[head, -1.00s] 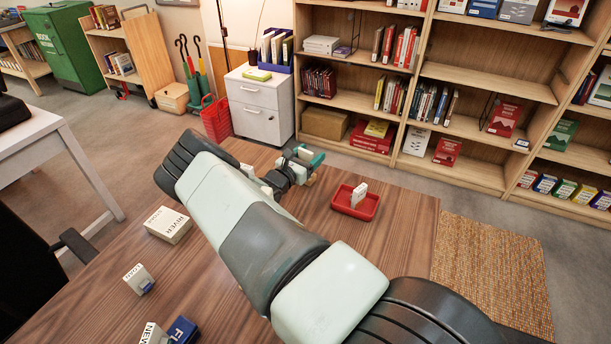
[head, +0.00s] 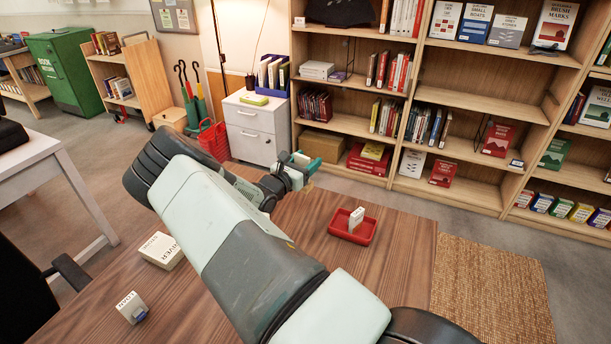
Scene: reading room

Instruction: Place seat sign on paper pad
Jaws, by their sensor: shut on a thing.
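My gripper (head: 299,168) is above the far edge of the wooden table, in the upper middle of the head view. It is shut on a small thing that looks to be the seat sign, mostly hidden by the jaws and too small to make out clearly. I cannot pick out the paper pad with certainty; my arm covers the middle of the table and may hide it.
On the wooden table (head: 400,262), a red tray (head: 340,231) holding a small white upright piece (head: 356,218) stands right of my arm. A cream box marked RIVER (head: 160,251) and a small white block (head: 131,307) lie left. Bookshelves stand behind.

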